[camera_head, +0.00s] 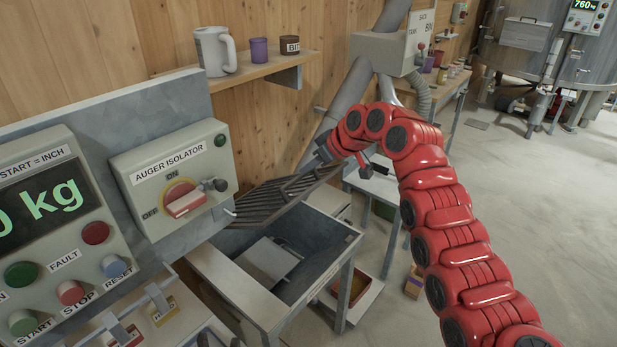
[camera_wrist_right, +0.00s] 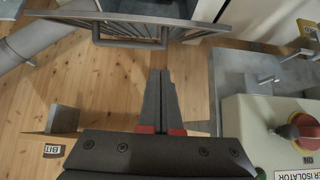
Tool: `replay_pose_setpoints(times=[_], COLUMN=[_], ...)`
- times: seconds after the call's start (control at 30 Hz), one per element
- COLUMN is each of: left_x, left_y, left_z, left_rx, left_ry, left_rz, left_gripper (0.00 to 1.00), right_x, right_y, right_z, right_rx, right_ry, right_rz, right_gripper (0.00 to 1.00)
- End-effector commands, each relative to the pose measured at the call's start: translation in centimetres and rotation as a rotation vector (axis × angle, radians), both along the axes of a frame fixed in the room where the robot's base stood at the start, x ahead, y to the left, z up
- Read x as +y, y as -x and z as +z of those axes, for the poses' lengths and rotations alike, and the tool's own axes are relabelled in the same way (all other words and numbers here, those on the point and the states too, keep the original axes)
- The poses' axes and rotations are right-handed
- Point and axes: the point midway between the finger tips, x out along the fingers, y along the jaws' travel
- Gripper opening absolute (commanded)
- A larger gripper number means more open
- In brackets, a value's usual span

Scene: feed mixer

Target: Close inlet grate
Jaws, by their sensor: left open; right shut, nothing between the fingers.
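The inlet grate (camera_head: 280,197), a dark barred panel, stands raised and tilted above the open inlet box (camera_head: 335,232). In the right wrist view its bars and frame (camera_wrist_right: 140,28) lie across the top. My right gripper (camera_head: 322,156) is at the far upper edge of the grate, shut and empty.
The auger isolator box (camera_head: 172,172) and scale panel (camera_head: 55,235) stand left of the grate. A wall shelf (camera_head: 250,75) holds a jug and cups. A slanted grey pipe (camera_head: 345,105) runs behind the grate. Open floor (camera_head: 540,220) lies to the right.

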Motion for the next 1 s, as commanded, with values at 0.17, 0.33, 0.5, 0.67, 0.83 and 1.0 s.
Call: replay_pose_setpoints(times=[0.17, 0.33, 0.5, 0.67, 0.83, 1.0], left_x=[0.0, 0.0, 0.0, 0.0, 0.0, 0.0], left_y=[0.0, 0.0, 0.0, 0.0, 0.0, 0.0], left_z=[1.3, 2.5, 3.1, 3.4, 3.7, 4.6], left_rx=[0.000, 0.000, 0.000, 0.000, 0.000, 0.000], left_ry=[0.000, 0.000, 0.000, 0.000, 0.000, 0.000], left_rz=[0.000, 0.000, 0.000, 0.000, 0.000, 0.000], left_gripper=[0.50, 0.50, 0.50, 0.50, 0.50, 0.50], right_x=[1.5, 3.1, 4.2, 4.6, 5.0, 4.5], right_y=[-0.9, -2.0, -3.0, -3.4, -3.6, -3.8], right_z=[-1.6, -3.3, -5.0, -5.7, -6.4, -7.0], right_rx=[0.005, -0.002, -0.006, -0.004, -0.003, -0.004], right_ry=[0.000, -0.002, -0.004, -0.004, -0.004, 0.001], right_rz=[0.001, 0.001, -0.002, -0.002, -0.003, -0.008], right_gripper=[0.00, 0.00, 0.00, 0.00, 0.00, 0.00])
